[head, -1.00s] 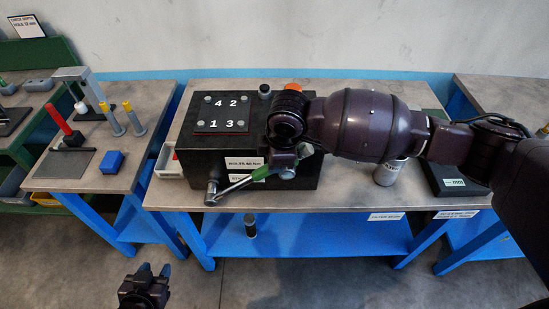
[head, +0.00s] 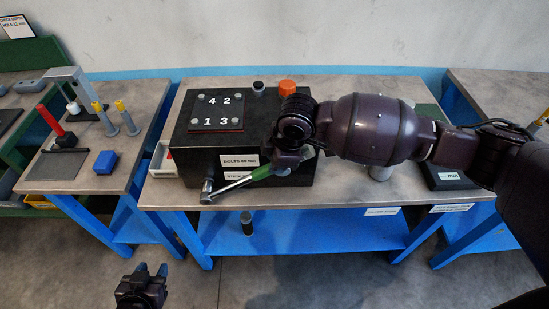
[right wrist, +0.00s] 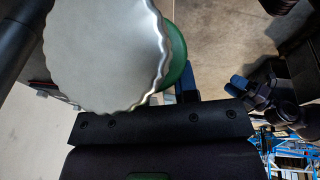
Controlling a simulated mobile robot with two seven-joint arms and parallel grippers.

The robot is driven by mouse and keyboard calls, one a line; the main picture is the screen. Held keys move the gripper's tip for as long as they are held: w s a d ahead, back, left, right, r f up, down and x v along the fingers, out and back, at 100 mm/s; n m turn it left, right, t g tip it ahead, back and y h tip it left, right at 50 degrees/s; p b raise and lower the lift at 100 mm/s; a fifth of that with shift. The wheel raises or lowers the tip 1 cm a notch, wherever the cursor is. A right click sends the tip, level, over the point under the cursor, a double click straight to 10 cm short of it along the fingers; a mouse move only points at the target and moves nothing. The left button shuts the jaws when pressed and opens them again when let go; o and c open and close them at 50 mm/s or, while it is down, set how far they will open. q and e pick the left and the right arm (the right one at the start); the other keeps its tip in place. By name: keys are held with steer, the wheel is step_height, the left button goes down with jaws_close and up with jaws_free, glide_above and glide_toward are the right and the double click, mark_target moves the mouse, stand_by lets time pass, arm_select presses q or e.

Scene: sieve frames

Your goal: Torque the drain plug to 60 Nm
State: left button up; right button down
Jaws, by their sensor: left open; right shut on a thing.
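The black box (head: 300,177) with a plate of four numbered bolts (head: 217,112) on top stands on the middle bench. A torque wrench (head: 238,184) with a silver shaft and green grip slants across its front. Its head (head: 207,190) is at the box's lower left front, where the drain plug itself is hidden. My right gripper (head: 284,165) is shut on the green grip. In the right wrist view, a silver scalloped disc (right wrist: 105,50) fills the upper left, with green behind it. My left gripper (head: 141,273) is open and empty, low in front of the benches.
An orange cap (head: 287,87) and a small black cap (head: 259,87) are at the box's back. A dark cylinder (head: 247,224) stands on the blue lower shelf (head: 330,234). The left bench (head: 75,178) holds a blue block (head: 109,162) and several tools. Floor in front is clear.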

steer(key=shift+w+d+f, duration=0.1)
steer(key=shift+d, duration=0.05)
stand_by(0.5)
steer(key=shift+d+f+y, duration=0.2)
steer(key=shift+f+y, duration=0.05)
steer(key=shift+y, duration=0.05)
steer(key=shift+d+f+y+b, duration=0.4)
steer(key=shift+d+f+b, duration=0.1)
steer(key=shift+f, duration=0.25)
steer(key=shift+d+f+y+b, duration=0.4)
steer(key=shift+d+f+b, duration=0.05)
steer(key=shift+f, duration=0.25)
stand_by(0.8)
steer(key=shift+d+f+y+b, duration=0.25)
steer(key=shift+f+b, duration=0.1)
steer(key=shift+f, duration=0.15)
steer(key=shift+d+f+y+b, duration=0.15)
steer(key=shift+d+f+b, duration=0.1)
steer(key=shift+f+b, duration=0.15)
steer(key=shift+d+f, duration=0.1)
steer(key=shift+f, duration=0.1)
stand_by(0.4)
steer(key=shift+d+f+b, duration=0.1)
steer(key=shift+f+b, duration=0.2)
steer(key=shift+b, duration=0.1)
